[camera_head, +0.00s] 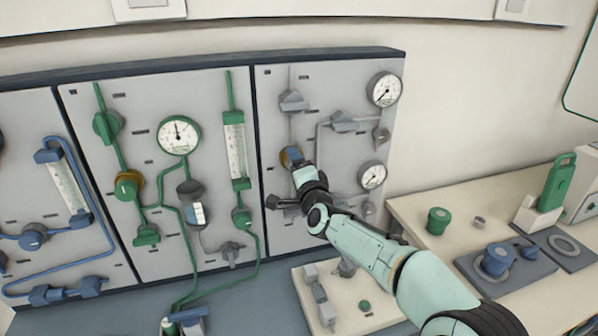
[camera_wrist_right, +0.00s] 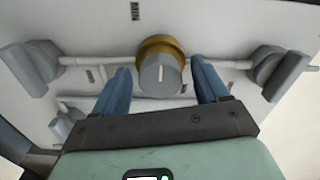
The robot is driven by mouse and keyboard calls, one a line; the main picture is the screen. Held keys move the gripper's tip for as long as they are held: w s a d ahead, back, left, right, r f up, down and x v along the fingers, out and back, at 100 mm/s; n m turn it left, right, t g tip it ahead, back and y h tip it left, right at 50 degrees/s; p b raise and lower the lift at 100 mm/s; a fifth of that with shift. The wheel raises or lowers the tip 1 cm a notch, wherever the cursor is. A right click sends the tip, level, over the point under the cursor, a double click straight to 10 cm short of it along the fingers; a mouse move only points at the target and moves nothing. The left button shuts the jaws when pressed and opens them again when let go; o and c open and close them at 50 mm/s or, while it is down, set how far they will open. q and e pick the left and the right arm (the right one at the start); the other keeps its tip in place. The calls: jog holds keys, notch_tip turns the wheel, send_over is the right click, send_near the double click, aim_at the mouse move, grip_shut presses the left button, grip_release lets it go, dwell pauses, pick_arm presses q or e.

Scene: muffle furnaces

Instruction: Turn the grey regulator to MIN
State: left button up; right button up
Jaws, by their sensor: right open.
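The grey regulator (camera_wrist_right: 158,78) is a round knob with a brass ring behind it, on the grey right-hand panel (camera_head: 337,95). A short white line on the knob's face runs roughly up and down in the wrist view. The label MIN (camera_wrist_right: 135,11) stands above and slightly left of the knob, turned sideways. My right gripper (camera_wrist_right: 161,68) is open, with one blue finger on each side of the knob; a gap shows at the right finger, and contact at the left cannot be told. In the head view my right gripper (camera_head: 293,158) largely hides the regulator. My left gripper is out of view.
Grey valves flank the regulator at left (camera_wrist_right: 32,68) and right (camera_wrist_right: 285,73). Two gauges (camera_head: 384,89) (camera_head: 372,175) sit at the panel's right edge. A green-piped panel (camera_head: 150,80) is to the left. A bench (camera_head: 420,200) with green and blue parts stands at right.

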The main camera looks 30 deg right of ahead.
jog(key=v, duration=1.3)
jog(key=shift+s+b, duration=0.15)
jog(key=shift+b, duration=0.15)
jog(key=shift+a, duration=0.1)
